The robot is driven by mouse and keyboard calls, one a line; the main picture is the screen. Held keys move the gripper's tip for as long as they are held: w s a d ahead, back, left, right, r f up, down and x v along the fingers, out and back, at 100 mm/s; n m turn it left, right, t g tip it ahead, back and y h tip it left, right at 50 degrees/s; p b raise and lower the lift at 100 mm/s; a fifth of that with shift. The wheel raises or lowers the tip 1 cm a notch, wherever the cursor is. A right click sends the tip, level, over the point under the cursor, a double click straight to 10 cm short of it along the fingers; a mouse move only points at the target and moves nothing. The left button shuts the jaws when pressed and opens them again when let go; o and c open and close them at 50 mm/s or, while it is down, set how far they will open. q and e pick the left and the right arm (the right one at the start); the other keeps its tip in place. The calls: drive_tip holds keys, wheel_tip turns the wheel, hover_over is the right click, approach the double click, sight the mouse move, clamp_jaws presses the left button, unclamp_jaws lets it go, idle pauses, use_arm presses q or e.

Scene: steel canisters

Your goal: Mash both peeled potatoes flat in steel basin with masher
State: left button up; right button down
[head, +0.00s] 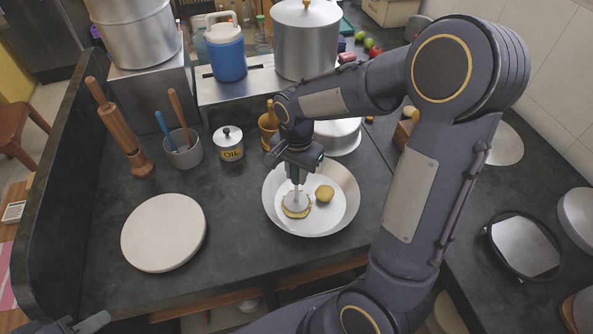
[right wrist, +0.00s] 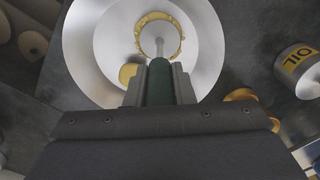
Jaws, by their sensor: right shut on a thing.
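The steel basin (head: 349,184) stands on the dark counter, and its wide rim also shows in the right wrist view (right wrist: 80,45). My right gripper (head: 300,160) is shut on the masher's green handle (right wrist: 160,82) above the basin. The masher's round head (head: 296,200) rests on one potato (head: 297,213), which looks flattened, its yellow edge spreading out around the disc. The other potato (head: 324,193) sits whole beside it to the right, and shows left of the handle in the wrist view (right wrist: 127,73). A dark tip of my left gripper (head: 82,324) shows at the bottom left; its jaws are unclear.
A round pale board (head: 163,233) lies left of the basin.

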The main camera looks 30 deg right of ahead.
drive_tip(key=shift+r+p, duration=0.4)
drive_tip(key=shift+r, duration=0.4)
wheel_tip(320, 180, up, 7)
drive_tip(key=p, duration=0.6)
drive_tip(key=shift+d, duration=0.1)
idle(0.6)
